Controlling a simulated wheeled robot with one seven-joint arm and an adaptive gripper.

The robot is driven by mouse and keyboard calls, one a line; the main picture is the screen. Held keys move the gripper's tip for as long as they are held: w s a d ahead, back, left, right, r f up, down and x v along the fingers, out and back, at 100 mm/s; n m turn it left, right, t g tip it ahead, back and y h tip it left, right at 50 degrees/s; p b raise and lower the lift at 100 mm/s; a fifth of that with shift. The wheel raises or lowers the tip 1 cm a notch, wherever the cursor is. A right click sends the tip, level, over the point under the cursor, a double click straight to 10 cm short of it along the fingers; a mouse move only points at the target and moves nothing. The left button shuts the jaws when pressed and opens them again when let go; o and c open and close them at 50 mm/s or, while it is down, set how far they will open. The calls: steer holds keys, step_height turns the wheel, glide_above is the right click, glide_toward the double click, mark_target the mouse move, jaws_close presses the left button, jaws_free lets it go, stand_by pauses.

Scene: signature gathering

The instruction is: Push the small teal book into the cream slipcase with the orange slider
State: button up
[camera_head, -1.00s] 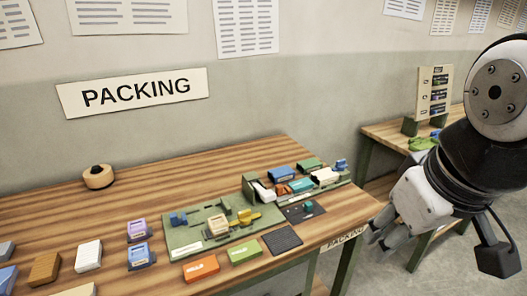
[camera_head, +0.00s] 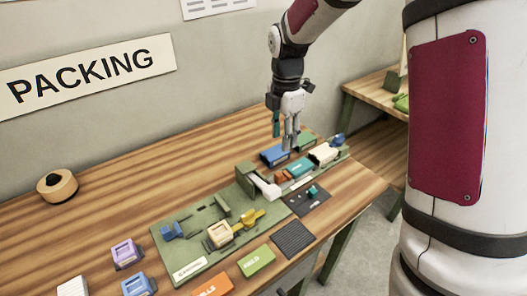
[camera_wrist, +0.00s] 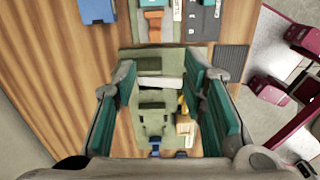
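The small teal book (camera_head: 300,167) lies in a row on the packing table, between the orange slider (camera_head: 280,176) on its left and the cream slipcase (camera_head: 323,153) on its right. The book and slipcase look apart or nearly touching; I cannot tell which. My gripper (camera_head: 287,148) hangs fingers down above the back side of this row, near a blue block (camera_head: 272,156). In the wrist view, my gripper (camera_wrist: 163,72) has its fingers wide apart with nothing between them. The orange slider (camera_wrist: 153,24) shows near the top edge there; the slipcase is out of that view.
A dark mat (camera_head: 297,208) with a small teal piece (camera_head: 313,191) lies in front of the row. A green board (camera_head: 185,250) with a raised block (camera_head: 245,178) stands to the left. A green block (camera_head: 304,140) is behind the row. The back left table is mostly clear.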

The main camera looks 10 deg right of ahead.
mark_target(279, 174)
steer(key=shift+n, duration=0.3)
steer(key=f, duration=0.4)
steer(key=f+p, duration=0.1)
steer(key=f, duration=0.4)
steer(key=w+f, duration=0.1)
steer(key=f, duration=0.4)
steer(key=shift+a+f+p, duration=0.15)
steer(key=shift+f+p, duration=0.05)
steer(key=shift+p, duration=0.1)
jaws_close()
